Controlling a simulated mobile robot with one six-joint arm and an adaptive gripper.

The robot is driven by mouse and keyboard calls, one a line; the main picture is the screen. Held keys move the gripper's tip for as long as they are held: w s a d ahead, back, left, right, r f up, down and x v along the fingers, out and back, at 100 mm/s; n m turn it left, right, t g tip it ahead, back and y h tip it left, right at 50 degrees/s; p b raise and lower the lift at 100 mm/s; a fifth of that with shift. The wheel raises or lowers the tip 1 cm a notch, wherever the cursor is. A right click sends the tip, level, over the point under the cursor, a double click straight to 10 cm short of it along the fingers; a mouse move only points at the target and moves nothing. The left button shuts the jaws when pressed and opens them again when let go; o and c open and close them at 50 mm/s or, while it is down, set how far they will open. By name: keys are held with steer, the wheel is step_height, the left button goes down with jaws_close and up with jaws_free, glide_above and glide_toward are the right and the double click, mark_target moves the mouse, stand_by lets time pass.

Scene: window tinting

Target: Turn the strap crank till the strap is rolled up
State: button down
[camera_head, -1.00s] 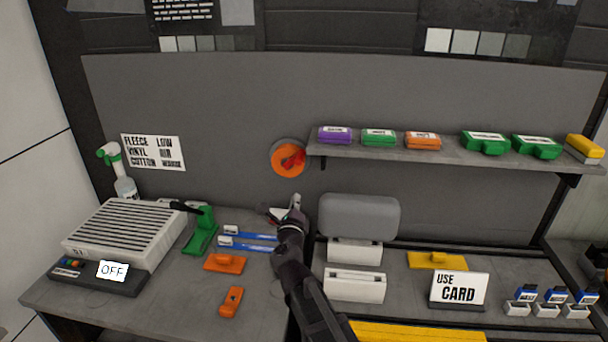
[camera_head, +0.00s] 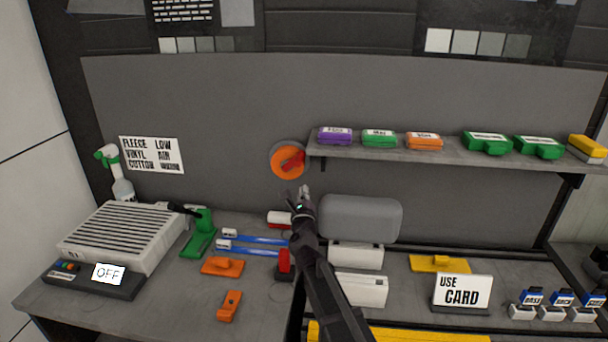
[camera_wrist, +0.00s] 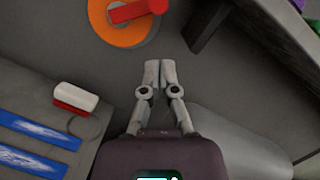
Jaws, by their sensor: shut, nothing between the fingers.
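The crank is an orange disc (camera_head: 280,168) with a red handle (camera_head: 292,162) across its face, mounted on the grey back wall just left of the shelf. In the wrist view the disc (camera_wrist: 118,36) and red handle (camera_wrist: 136,11) are at the top, partly cut off. My gripper (camera_head: 303,191) is just below the disc and slightly right of it, apart from it. In the wrist view its fingertips (camera_wrist: 159,70) are together and empty, pointing up the picture, with the handle ahead and to the left. I cannot make out a strap on the disc.
The shelf (camera_head: 452,154) with several coloured blocks juts out right of the disc. A grey rounded pad (camera_head: 360,217) is right of my gripper. A red-and-white block (camera_head: 279,219) and blue strips (camera_head: 255,240) lie on the bench to the left.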

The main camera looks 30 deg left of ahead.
mark_target(292, 166)
steer(key=shift+w+a, duration=0.1)
steer(key=shift+w, duration=0.05)
steer(key=p+x, duration=0.2)
steer(key=x, duration=0.7)
steer(key=shift+w, duration=0.3)
steer(key=shift+s+a+r, duration=0.15)
steer(key=shift+a+r, duration=0.05)
steer(key=shift+a, duration=0.1)
